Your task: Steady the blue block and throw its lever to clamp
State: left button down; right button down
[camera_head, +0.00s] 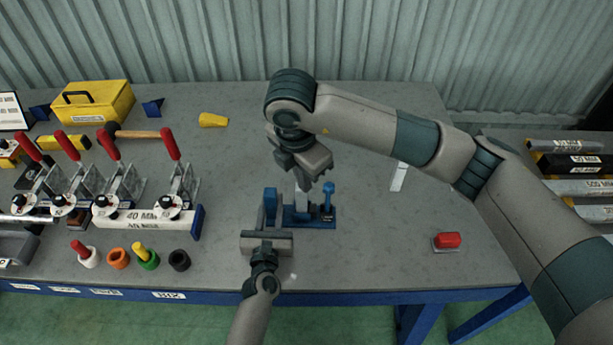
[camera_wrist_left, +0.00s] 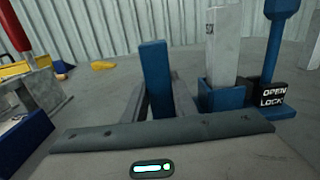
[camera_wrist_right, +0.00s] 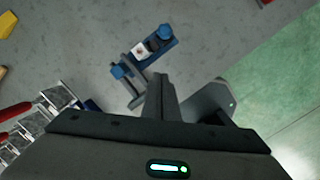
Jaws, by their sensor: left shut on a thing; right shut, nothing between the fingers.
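The blue block (camera_head: 300,222) sits on the table with a pale grey upright piece in it; this piece (camera_wrist_left: 223,45) stands clearly in the left wrist view. Its blue lever (camera_head: 328,190) stands upright at the right end, beside a dark label reading OPEN and LOCK (camera_wrist_left: 271,97). My left gripper (camera_head: 268,222) is shut on the blue upright handle (camera_wrist_left: 156,78) at the block's left side. My right gripper (camera_head: 313,176) is shut and empty above the block, near the lever but apart from it. The block also shows in the right wrist view (camera_wrist_right: 154,52), beyond the right fingers (camera_wrist_right: 158,92).
Red-handled toggle clamps (camera_head: 120,185) and a white 40 MM bar (camera_head: 142,217) stand to the left. Several coloured plugs and rings (camera_head: 118,257) lie in front of them. A red button (camera_head: 447,240) is at the right. The table around the block is mostly clear.

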aim_at(328, 199)
jog(key=w+d+f, duration=0.3)
jog(key=w+f, duration=0.1)
jog(key=f, duration=0.4)
jog(key=shift+d, duration=0.25)
jog(key=shift+w+f, duration=0.1)
jog(key=shift+d+y, duration=0.35)
jog(key=shift+y, duration=0.25)
jog(key=shift+d+y, duration=0.1)
jog(key=shift+y, duration=0.2)
